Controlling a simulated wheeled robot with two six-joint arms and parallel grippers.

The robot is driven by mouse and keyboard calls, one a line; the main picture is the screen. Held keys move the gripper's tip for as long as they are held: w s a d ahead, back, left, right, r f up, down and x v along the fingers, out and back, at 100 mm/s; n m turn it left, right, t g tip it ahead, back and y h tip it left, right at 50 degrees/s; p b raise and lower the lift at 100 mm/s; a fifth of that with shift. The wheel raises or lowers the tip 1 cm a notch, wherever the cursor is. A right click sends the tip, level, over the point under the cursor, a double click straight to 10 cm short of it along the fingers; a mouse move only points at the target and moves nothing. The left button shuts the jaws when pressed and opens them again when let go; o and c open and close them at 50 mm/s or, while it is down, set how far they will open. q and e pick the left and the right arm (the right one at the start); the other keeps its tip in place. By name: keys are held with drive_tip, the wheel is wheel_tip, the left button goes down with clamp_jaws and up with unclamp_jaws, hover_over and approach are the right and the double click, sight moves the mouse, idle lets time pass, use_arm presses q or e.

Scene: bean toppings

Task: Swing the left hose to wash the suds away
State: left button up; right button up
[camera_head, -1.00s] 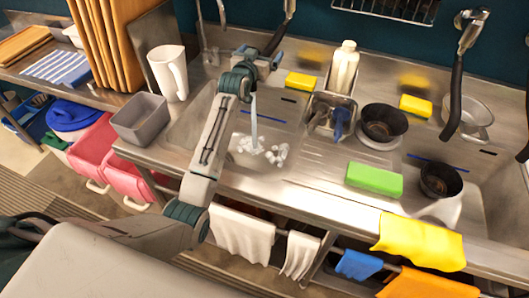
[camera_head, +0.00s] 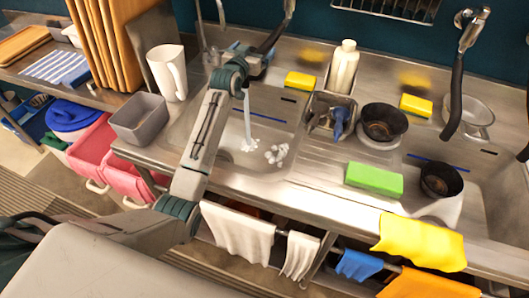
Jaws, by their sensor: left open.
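The left hose (camera_head: 275,36) hangs dark from above at the back of the left sink (camera_head: 224,149). My left gripper (camera_head: 252,62) is at the hose's lower end, over the sink's back edge, with its jaws open; my arm partly covers it, and I cannot tell whether it touches the hose. A water stream (camera_head: 246,113) falls from there into the basin. White suds (camera_head: 277,154) lie in a small clump on the basin floor, to the right of where the stream lands. My right gripper is not in view.
A grey bin (camera_head: 139,120) and a white pitcher (camera_head: 169,74) stand left of the sink. Right of it are a caddy with a bottle (camera_head: 343,67), dark bowls (camera_head: 383,123) and a green sponge (camera_head: 374,179). A second hose (camera_head: 455,95) hangs at the right.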

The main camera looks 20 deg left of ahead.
use_arm(q)
drive_tip(key=shift+s+f+p, duration=0.25)
drive_tip(key=shift+s+p, duration=0.3)
drive_tip(key=shift+p, duration=0.05)
drive_tip(key=shift+s+f+p, duration=0.2)
drive_tip(key=shift+s+p, duration=0.35)
drive_tip(key=shift+p, duration=0.05)
drive_tip(key=s+p, duration=0.2)
drive_tip(key=s, duration=0.1)
drive_tip(key=s+p, duration=0.1)
drive_tip(key=s, duration=0.1)
drive_tip(key=shift+a+r, duration=0.15)
drive_tip(key=shift+r, duration=0.25)
drive_tip(key=shift+s+f+p, duration=0.15)
drive_tip(key=shift+s+p, duration=0.2)
drive_tip(key=shift+s, duration=0.25)
